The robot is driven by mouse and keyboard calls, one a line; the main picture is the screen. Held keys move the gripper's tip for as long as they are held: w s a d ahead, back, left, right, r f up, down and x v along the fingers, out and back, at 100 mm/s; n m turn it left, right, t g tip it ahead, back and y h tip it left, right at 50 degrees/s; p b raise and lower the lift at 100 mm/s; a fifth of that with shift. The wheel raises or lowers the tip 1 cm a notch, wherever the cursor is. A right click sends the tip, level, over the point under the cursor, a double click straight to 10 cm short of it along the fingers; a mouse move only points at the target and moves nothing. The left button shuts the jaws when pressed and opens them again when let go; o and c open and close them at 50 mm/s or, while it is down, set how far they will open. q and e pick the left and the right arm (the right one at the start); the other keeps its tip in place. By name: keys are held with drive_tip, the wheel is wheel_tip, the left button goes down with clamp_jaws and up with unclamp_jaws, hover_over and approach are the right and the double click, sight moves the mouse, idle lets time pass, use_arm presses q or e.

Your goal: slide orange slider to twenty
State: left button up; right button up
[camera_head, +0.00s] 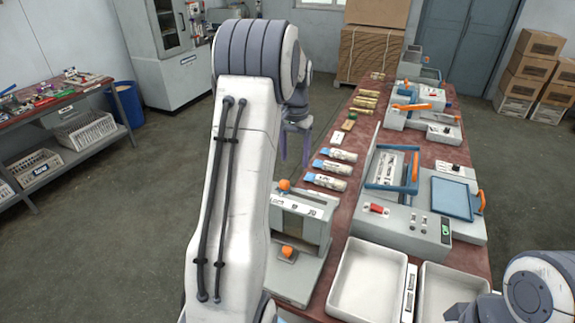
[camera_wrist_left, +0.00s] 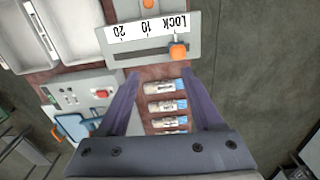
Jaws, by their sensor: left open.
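The orange slider (camera_wrist_left: 178,50) sits in a dark slot beside a white scale (camera_wrist_left: 147,32) marked Lock, 10 and 20. It is at the Lock end, at the right in the left wrist view. In the head view the orange slider (camera_head: 285,185) is on the back left of a grey box device (camera_head: 300,255). My left gripper (camera_head: 294,160) hangs above and behind this device. In the left wrist view its two purple fingers (camera_wrist_left: 163,75) are spread, with nothing between the tips; the slider lies just past them, nearer the right finger. My right gripper is not visible.
A second orange knob (camera_head: 287,251) is on the device's front. White-and-blue tubes (camera_head: 323,182) lie behind the device. A grey machine (camera_head: 400,222) with a red switch and white trays (camera_head: 367,280) stand to the right. My right arm shows at the lower right.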

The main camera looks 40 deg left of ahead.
sight(284, 181)
use_arm(q)
drive_tip(key=a+f+p, duration=0.1)
drive_tip(key=f, duration=0.2)
drive_tip(key=a+f+p, duration=0.1)
drive_tip(key=f, duration=0.3)
drive_tip(key=a+f+p, duration=0.1)
drive_tip(key=f, duration=0.2)
drive_tip(key=shift+s+a+f, duration=0.2)
clamp_jaws()
drive_tip(key=shift+n, duration=0.3)
idle(0.9)
